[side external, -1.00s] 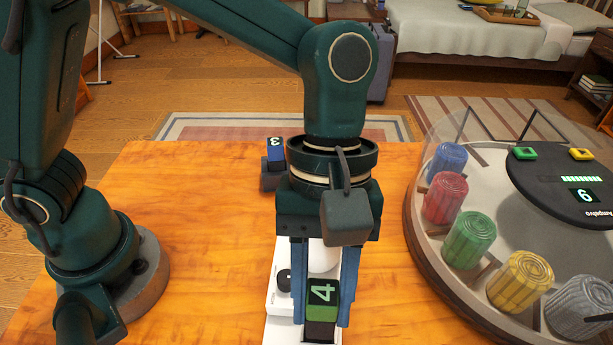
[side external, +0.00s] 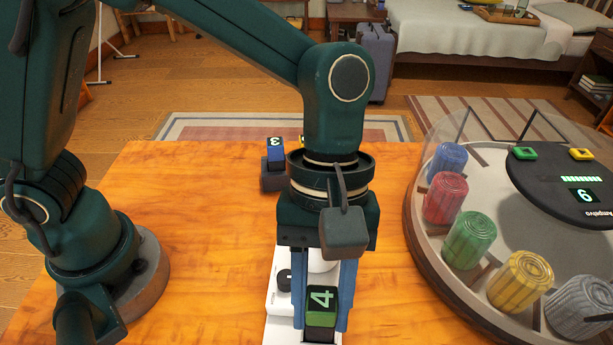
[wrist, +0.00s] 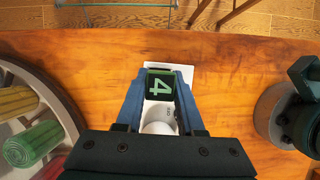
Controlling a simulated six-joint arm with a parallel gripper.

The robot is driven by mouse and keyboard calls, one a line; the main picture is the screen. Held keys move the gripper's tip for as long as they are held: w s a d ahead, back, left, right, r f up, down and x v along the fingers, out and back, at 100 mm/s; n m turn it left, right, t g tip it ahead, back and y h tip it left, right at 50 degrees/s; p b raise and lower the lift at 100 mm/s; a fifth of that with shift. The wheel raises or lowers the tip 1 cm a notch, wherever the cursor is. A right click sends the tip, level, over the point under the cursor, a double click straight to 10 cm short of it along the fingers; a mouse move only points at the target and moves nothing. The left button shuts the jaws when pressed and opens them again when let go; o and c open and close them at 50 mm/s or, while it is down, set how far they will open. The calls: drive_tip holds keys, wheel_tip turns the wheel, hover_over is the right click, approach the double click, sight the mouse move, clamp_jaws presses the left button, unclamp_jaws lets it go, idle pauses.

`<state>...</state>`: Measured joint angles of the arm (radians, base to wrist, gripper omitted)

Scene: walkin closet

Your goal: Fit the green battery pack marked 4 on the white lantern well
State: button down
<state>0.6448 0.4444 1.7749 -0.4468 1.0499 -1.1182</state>
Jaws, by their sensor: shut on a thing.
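The green battery pack marked 4 (side external: 321,299) has a dark lower part and stands upright between the blue fingers of my gripper (side external: 322,318). My gripper is shut on it; the pack also shows between the fingertips in the wrist view (wrist: 160,85). The white lantern (side external: 274,325) lies on the table under my gripper, with a black knob on its left side. Its rounded white part shows in the wrist view (wrist: 158,119). The pack is over the lantern's near end. The well is hidden by the pack, and I cannot tell how far the pack sits in it.
A blue pack marked 3 (side external: 276,152) stands in a dark holder at the table's back. At right, a round carousel (side external: 415,240) with a clear cover holds several coloured ribbed cylinders and a black panel showing 6. The wooden table (side external: 200,260) is clear left of the lantern.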

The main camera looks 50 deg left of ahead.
sight(317, 341)
drive_tip(key=shift+f, duration=0.2)
drive_tip(key=shift+f, duration=0.7)
drive_tip(key=shift+f, duration=0.25)
drive_tip(key=shift+s+f, duration=0.1)
drive_tip(key=shift+f, duration=0.7)
idle(0.3)
drive_tip(key=shift+c, duration=2.2)
unclamp_jaws()
drive_tip(key=shift+d+v, duration=0.2)
drive_tip(key=shift+v, duration=1.3)
drive_tip(key=shift+d+v, duration=0.15)
drive_tip(key=shift+v, duration=1.35)
